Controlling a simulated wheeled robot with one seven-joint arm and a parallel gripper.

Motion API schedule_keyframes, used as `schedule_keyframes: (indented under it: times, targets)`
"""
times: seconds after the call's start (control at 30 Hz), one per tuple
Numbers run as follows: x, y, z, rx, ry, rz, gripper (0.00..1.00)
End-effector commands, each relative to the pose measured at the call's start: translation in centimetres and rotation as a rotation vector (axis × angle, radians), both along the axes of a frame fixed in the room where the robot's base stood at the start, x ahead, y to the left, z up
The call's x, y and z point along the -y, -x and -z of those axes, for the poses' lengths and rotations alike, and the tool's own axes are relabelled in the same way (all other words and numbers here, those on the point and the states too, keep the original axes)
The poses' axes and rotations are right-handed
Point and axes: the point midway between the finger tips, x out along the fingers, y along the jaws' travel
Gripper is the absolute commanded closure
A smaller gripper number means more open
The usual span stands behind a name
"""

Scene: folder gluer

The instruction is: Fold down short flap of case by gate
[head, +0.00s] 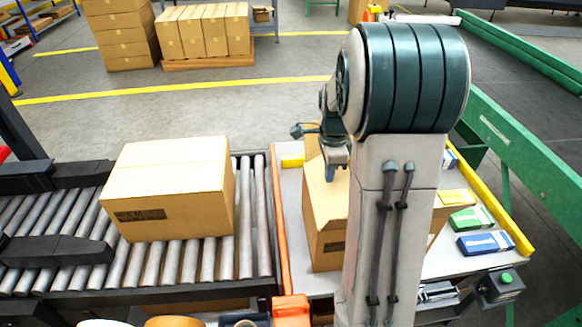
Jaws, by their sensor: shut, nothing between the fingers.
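An open-looking tan cardboard case (325,225) stands on the light work table, partly hidden behind my arm. A tan flap (312,148) shows at its far end, beside my gripper. My gripper (337,172) is shut and empty, pointing down at the far part of the case top. I cannot tell whether its fingertips touch the cardboard. My arm hides the right side of the case and most of its top. An orange strip (282,225) runs along the table's left edge, between the case and the rollers; I cannot tell if it is the gate.
A closed case (170,190) sits on the roller conveyor (262,215) at left. Blue and green small boxes (485,243) lie on the table's right side. A yellow rail (500,215) edges the table at right. Stacked cartons (205,30) stand at the back.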

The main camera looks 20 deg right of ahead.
Motion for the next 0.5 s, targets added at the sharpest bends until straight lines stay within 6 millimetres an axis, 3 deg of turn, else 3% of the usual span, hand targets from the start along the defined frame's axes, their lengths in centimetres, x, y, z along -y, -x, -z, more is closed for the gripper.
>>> schedule_keyframes:
  times: [0.27,0.5]
  targets:
    - [0.2,0.0,0.3,0.0,0.0,0.001,1.0]
    - [1.8,0.4,1.7,-0.002,-0.001,0.003,1.0]
